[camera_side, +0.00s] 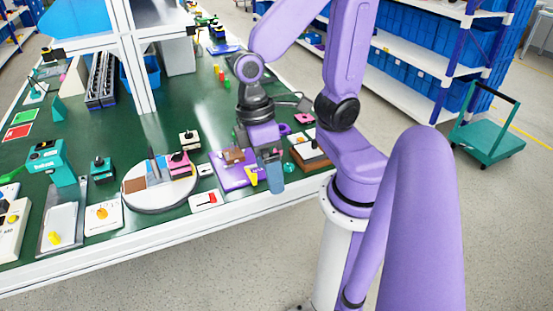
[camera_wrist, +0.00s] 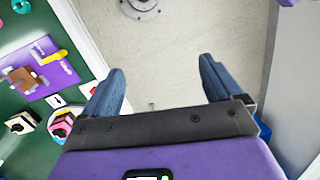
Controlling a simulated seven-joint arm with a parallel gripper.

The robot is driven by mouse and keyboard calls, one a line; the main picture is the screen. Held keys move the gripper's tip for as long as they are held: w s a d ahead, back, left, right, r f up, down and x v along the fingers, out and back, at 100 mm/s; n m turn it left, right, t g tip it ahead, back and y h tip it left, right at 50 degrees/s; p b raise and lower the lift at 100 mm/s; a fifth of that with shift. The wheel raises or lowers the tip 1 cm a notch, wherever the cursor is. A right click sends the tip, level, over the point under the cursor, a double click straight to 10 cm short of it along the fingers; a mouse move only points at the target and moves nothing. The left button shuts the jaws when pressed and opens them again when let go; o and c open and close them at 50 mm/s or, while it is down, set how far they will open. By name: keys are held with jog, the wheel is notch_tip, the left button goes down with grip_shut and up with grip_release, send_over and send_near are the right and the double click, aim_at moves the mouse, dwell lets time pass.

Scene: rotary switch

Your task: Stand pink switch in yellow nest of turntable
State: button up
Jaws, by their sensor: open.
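The round light turntable (camera_side: 160,198) lies near the table's front edge in the side view. A brown patch and a blue patch show on it, with an upright grey divider between. The pink switch (camera_side: 180,165), a blocky body with a dark knob, is at its right side; it also shows at the left of the wrist view (camera_wrist: 62,125). I cannot make out the yellow nest. My gripper (camera_side: 272,172) is to the right of the turntable, by the table's front edge. In the wrist view its blue fingers (camera_wrist: 160,88) are wide apart, with only floor between them.
A purple board (camera_side: 232,175) with brown and yellow parts lies between the turntable and my gripper. A cream block with a dark knob (camera_side: 189,140) stands behind the turntable. A white plate with a red switch (camera_side: 207,200) lies near the front edge.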

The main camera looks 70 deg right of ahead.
jog(key=n, duration=0.1)
jog(key=s+r+n+t, duration=0.1)
jog(key=n, duration=0.1)
jog(key=n+t, duration=0.1)
jog(key=n, duration=0.1)
jog(key=shift+s+d+r, duration=0.2)
jog(key=shift+s+d, duration=0.05)
jog(key=shift+d, duration=0.15)
